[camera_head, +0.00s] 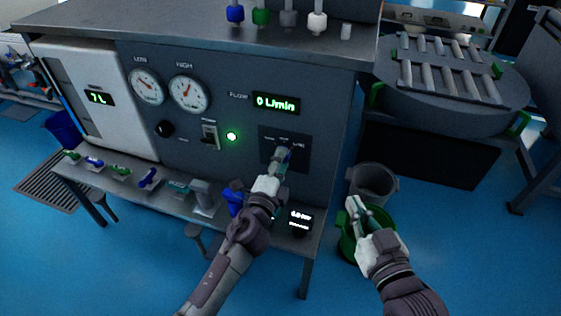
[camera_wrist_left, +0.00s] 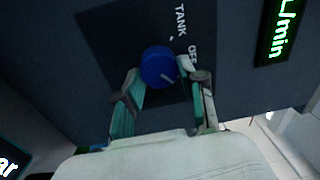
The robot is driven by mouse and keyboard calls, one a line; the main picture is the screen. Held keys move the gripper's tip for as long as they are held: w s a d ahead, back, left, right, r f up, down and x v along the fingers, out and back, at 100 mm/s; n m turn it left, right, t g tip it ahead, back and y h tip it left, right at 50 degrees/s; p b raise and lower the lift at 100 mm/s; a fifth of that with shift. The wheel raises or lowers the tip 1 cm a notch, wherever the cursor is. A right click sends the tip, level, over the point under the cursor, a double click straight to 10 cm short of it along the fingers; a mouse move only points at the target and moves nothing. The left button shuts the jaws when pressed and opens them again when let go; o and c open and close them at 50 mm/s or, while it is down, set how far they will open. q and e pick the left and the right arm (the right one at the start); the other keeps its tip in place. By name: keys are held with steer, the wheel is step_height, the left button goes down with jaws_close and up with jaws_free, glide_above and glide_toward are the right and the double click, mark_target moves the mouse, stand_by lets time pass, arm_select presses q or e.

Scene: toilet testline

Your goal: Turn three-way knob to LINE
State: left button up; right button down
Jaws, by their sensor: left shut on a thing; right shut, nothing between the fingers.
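The blue three-way knob (camera_wrist_left: 158,66) sits on a dark square plate (camera_head: 301,163) on the front of the grey panel. In the left wrist view, the labels TANK and OFF show beside the knob; the LINE label shows at the plate's right in the head view. A short pale mark on the knob shows near the right finger; which label it points to I cannot tell. My left gripper (camera_head: 281,156) is shut on the knob, a finger on each side. My right gripper (camera_head: 355,207) is shut and empty, low at the right, away from the panel.
A narrow shelf (camera_head: 120,192) with several small valves runs below the panel. A green bucket (camera_head: 347,246) and a grey bin (camera_head: 373,180) stand near my right gripper. Two gauges, a black knob (camera_head: 165,129), a switch (camera_head: 210,137) and a flow display reading 0 L/min (camera_head: 276,103) are on the panel.

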arm_select(q)
steer(key=o, duration=1.1)
steer(key=shift+d, duration=0.1)
steer(key=shift+o, duration=0.2)
steer(key=shift+s, duration=0.1)
steer(key=v, duration=1.2)
